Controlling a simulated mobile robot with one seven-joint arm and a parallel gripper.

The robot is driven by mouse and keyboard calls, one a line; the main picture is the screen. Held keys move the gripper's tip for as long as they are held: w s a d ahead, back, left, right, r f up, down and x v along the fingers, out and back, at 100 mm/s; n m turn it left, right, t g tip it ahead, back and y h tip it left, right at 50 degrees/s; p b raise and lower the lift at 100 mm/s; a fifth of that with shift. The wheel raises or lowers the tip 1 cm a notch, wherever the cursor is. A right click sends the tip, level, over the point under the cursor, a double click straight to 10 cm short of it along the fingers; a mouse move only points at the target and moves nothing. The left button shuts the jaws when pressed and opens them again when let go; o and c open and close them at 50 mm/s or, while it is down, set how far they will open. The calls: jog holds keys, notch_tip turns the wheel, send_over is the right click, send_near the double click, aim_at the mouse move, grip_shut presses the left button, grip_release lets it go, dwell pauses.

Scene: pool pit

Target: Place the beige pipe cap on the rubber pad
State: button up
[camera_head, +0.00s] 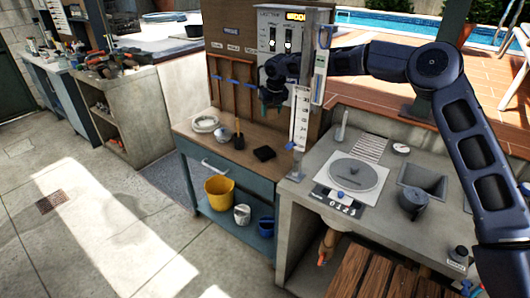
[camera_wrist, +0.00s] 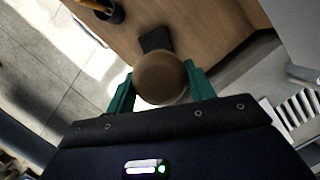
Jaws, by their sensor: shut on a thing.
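My gripper (camera_wrist: 160,90) is shut on a round beige-brown pipe cap (camera_wrist: 160,76), with one green finger on each side of it in the wrist view. In the head view my gripper (camera_head: 272,97) is up in front of the wooden back panel, above the bench; the cap cannot be made out there. The rubber pad (camera_head: 264,153) is a small black square lying flat on the wooden bench top. It also shows in the wrist view (camera_wrist: 156,38), just beyond the cap and partly covered by it. The cap appears to be held above the bench.
On the wooden bench top (camera_head: 215,143) stand a dark cup with a brush (camera_head: 238,141) and a coiled white hose (camera_head: 205,124), left of the pad. A ruled white post (camera_head: 301,120) rises at the bench's right edge, beside the concrete counter (camera_head: 320,160).

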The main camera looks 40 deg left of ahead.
aim_at(269, 153)
jog(key=shift+a+f, duration=0.2)
jog(key=shift+f, duration=0.2)
notch_tip(269, 153, down, 19)
jog(key=shift+f, duration=0.1)
jog(key=shift+f, duration=0.1)
dwell(0.3)
jog(key=o, duration=1)
jog(key=shift+c, duration=0.2)
jog(key=v, duration=1.2)
